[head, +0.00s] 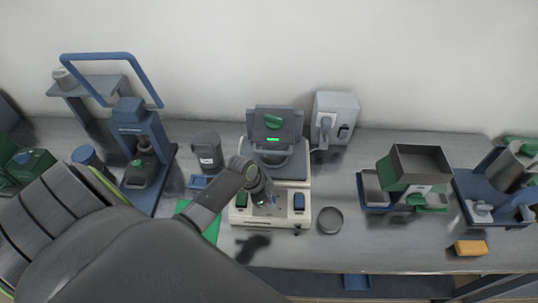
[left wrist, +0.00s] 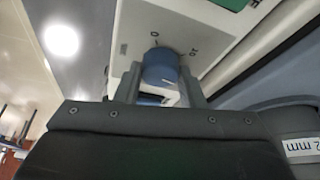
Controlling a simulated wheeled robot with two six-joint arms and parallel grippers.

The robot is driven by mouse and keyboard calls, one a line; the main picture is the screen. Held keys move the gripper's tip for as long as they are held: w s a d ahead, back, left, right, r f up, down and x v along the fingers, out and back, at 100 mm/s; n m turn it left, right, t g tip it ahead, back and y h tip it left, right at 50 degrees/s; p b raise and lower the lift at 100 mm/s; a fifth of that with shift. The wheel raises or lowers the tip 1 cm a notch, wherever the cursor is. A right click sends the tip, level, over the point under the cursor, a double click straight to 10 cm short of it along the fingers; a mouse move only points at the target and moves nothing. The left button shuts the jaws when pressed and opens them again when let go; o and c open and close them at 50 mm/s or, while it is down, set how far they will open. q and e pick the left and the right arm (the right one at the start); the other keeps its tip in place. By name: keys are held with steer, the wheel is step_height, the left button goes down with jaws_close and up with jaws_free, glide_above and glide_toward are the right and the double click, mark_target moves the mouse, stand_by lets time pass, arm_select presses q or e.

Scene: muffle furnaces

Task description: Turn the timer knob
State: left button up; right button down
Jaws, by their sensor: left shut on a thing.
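The timer knob (left wrist: 159,66) is blue and sits on a pale panel with small printed marks beside it in the left wrist view. My left gripper (left wrist: 158,86) has a finger on each side of the knob and is shut on it. In the head view my left gripper (head: 264,200) reaches down to the front of a cream-coloured device (head: 270,222) and hides the knob. The front also carries a green part (head: 241,199) at left and a blue part (head: 299,202) at right. My right gripper is in neither view.
A grey round lid or dish (head: 330,220) lies right of the device. A dark cup (head: 207,152) stands left of it. A blue press (head: 140,130) is further left; a green and grey box unit (head: 412,172) and a yellow block (head: 470,247) are at right.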

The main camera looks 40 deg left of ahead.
arm_select(q)
steer(key=m+g+b, duration=0.1)
steer(key=m, duration=0.1)
steer(key=m+g+h+b, duration=0.1)
steer(key=m, duration=0.2)
steer(key=shift+w+a+m, duration=0.1)
steer(key=shift+w+m, duration=0.05)
steer(key=shift+m, duration=0.15)
stand_by(0.4)
steer(key=o, duration=1)
